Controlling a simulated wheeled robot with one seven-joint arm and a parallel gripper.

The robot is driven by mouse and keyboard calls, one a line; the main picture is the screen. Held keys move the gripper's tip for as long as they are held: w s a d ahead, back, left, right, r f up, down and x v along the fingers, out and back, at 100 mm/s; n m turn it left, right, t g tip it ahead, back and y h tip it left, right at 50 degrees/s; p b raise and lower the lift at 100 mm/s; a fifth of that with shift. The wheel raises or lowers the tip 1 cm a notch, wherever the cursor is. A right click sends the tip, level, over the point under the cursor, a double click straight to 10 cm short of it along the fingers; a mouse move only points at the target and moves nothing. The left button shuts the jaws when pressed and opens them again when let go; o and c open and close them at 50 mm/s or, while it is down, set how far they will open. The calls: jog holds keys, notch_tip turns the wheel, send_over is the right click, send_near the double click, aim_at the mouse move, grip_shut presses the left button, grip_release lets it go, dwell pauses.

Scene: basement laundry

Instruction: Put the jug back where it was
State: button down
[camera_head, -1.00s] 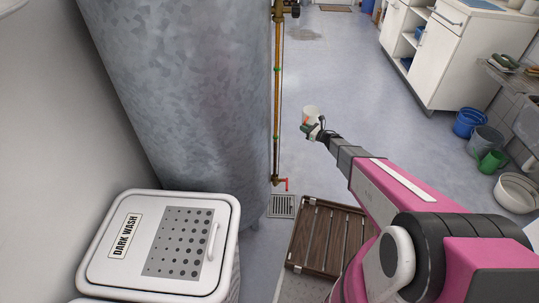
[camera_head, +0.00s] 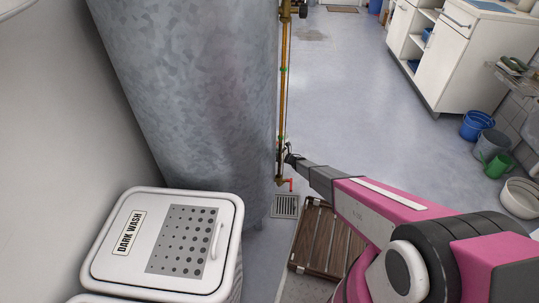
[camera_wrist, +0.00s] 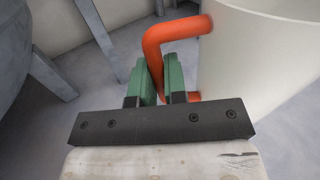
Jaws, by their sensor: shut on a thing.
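The jug (camera_wrist: 262,70) is cream-white with an orange handle (camera_wrist: 180,28), at the right in the wrist view. My gripper (camera_wrist: 163,78) has green fingers, shut on the lower part of the handle, with the jug's body to their right. In the head view my arm reaches to the thin pipe beside the big grey metal tank (camera_head: 195,100). The jug and my fingertips are hidden there, behind the tank and pipe. I cannot tell whether the jug touches anything beneath it.
Grey metal legs (camera_wrist: 98,38) stand close by at the left in the wrist view. The brass pipe (camera_head: 283,90) has a red tap (camera_head: 289,184) above a floor drain (camera_head: 285,206). A slatted wooden rack (camera_head: 325,240) lies under my arm.

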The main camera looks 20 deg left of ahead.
jog(key=shift+w+a+f, duration=0.9)
jog(key=shift+a+f, duration=0.1)
jog(key=shift+f, duration=0.45)
jog(key=shift+w+a+f, duration=0.9)
jog(key=shift+a+f, duration=0.1)
jog(key=shift+f, duration=0.45)
jog(key=shift+w+a+f, duration=0.9)
jog(key=shift+a+f, duration=0.1)
jog(key=shift+f, duration=0.45)
jog(key=shift+f, duration=0.1)
jog(key=c, duration=1.2)
grip_release()
jog(key=shift+f, duration=0.1)
jog(key=shift+o, duration=0.2)
